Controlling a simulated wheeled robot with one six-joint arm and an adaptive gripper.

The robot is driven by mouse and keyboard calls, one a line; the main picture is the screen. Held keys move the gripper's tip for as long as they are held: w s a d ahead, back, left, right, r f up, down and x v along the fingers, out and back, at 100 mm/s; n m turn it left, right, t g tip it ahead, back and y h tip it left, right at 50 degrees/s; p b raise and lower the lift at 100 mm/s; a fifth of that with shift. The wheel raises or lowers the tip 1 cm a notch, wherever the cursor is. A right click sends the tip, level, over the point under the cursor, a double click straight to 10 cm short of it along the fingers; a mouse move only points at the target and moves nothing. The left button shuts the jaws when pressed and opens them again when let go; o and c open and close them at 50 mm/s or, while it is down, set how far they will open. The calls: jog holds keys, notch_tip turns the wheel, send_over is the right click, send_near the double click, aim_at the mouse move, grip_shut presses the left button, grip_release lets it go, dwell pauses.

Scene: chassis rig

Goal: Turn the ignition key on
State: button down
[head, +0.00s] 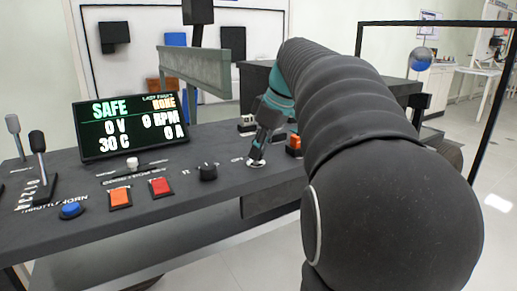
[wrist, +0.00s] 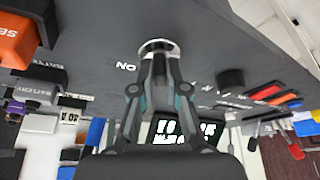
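The ignition switch shows as a round silver collar (head: 255,164) on the dark console top, right of the black knob. The same silver collar (wrist: 158,44) shows in the wrist view, with a white "ON" label beside it. My gripper (head: 259,152) points down right at the collar. In the wrist view the two fingertips (wrist: 159,62) stand close together at the collar, with a narrow gap between them. The key itself is hidden by the fingers, so I cannot tell whether they are pressed on it.
A display (head: 130,127) reads SAFE, 0 V, 0 RPM. A black rotary knob (head: 207,171), an orange button (head: 120,197), a red button (head: 161,187) and a blue button (head: 71,210) sit left of my gripper. An orange block (head: 294,143) stands close on its right.

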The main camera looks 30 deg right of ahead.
jog(key=shift+m, duration=0.3)
jog(key=m, duration=0.1)
jog(key=m+h, duration=0.1)
jog(key=m, duration=0.1)
jog(key=m+h, duration=0.1)
jog(key=m, duration=0.1)
jog(key=shift+a+t+p, duration=0.25)
jog(key=shift+t+p, duration=0.05)
jog(key=shift+t, duration=0.1)
jog(key=m+h, duration=0.1)
jog(key=m, duration=0.2)
jog(key=m+h+p, duration=0.1)
jog(key=m, duration=0.2)
jog(key=shift+a+g, duration=0.15)
jog(key=shift+g, duration=0.15)
jog(key=shift+m+h, duration=0.3)
jog(key=c, duration=1.2)
grip_release()
